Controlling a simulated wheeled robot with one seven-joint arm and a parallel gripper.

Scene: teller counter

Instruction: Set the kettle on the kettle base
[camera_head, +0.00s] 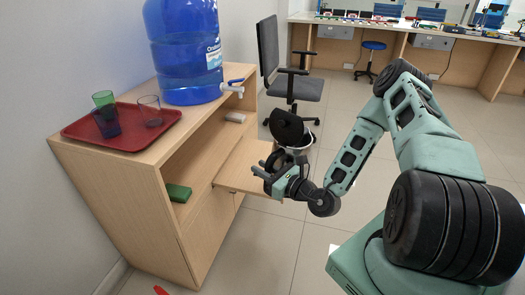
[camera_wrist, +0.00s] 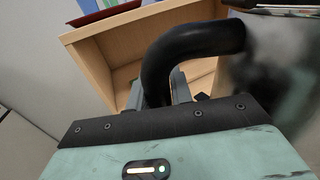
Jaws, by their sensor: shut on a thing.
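The kettle (camera_head: 290,130) shows as a dark shape at my gripper (camera_head: 274,170), in front of the office chair's foot. In the wrist view my gripper (camera_wrist: 160,92) is shut on the kettle's thick black curved handle (camera_wrist: 190,48). The kettle's grey metal body (camera_wrist: 270,65) fills the right of that view. The kettle is held in the air beside the open front of the wooden cabinet (camera_head: 120,195). I cannot make out the kettle base in either view; my gripper and the kettle hide part of the pull-out board.
A pull-out board (camera_head: 238,165) juts from the cabinet. A green item (camera_head: 178,193) and a pale item (camera_head: 236,117) lie inside. On top stand a red tray (camera_head: 85,133) with cups and a blue water bottle (camera_head: 185,50). An office chair (camera_head: 298,88) stands behind.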

